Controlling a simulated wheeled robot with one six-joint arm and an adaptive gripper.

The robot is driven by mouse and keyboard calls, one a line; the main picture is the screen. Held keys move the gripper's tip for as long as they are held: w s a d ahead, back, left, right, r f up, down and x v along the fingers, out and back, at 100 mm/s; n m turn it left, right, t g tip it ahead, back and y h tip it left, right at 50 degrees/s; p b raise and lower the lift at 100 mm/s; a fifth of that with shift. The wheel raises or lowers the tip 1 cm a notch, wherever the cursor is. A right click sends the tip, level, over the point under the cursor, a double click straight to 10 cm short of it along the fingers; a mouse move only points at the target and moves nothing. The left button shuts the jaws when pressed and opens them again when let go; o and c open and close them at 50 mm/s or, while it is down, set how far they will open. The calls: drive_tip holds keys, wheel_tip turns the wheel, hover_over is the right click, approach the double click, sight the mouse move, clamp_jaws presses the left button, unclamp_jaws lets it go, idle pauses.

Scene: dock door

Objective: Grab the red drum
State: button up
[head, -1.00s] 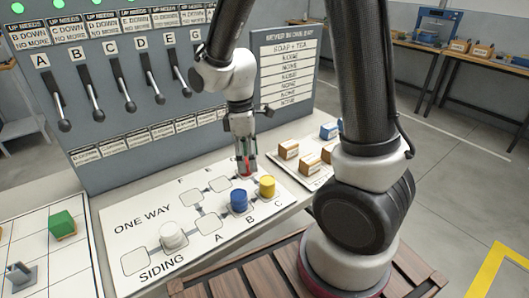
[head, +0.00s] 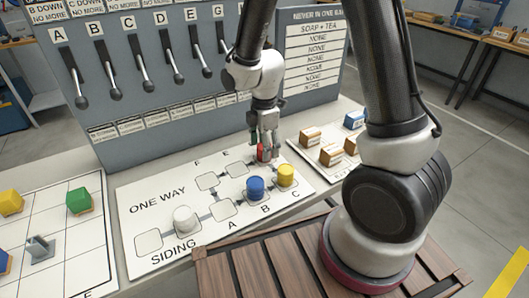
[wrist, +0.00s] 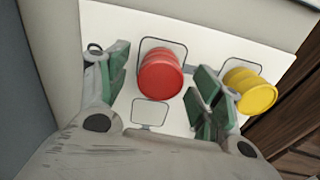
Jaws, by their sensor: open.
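The red drum (wrist: 161,75) stands on a marked square of the white siding board (head: 140,208). In the head view the red drum (head: 263,154) is partly hidden by my gripper (head: 265,147). In the wrist view my gripper (wrist: 155,92) is open, with one green-padded finger on each side of the red drum.
A yellow drum (wrist: 250,92) stands close by the right finger. A blue drum (head: 255,189) and a white drum (head: 186,219) stand nearer on the board. The lever panel (head: 150,130) rises behind. Small boxes (head: 330,155) sit on a card to the right.

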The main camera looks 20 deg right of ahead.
wheel_tip(320, 180, down, 2)
drive_tip(key=shift+c, duration=0.5)
drive_tip(key=c, duration=1.1)
drive_tip(key=shift+o, duration=0.2)
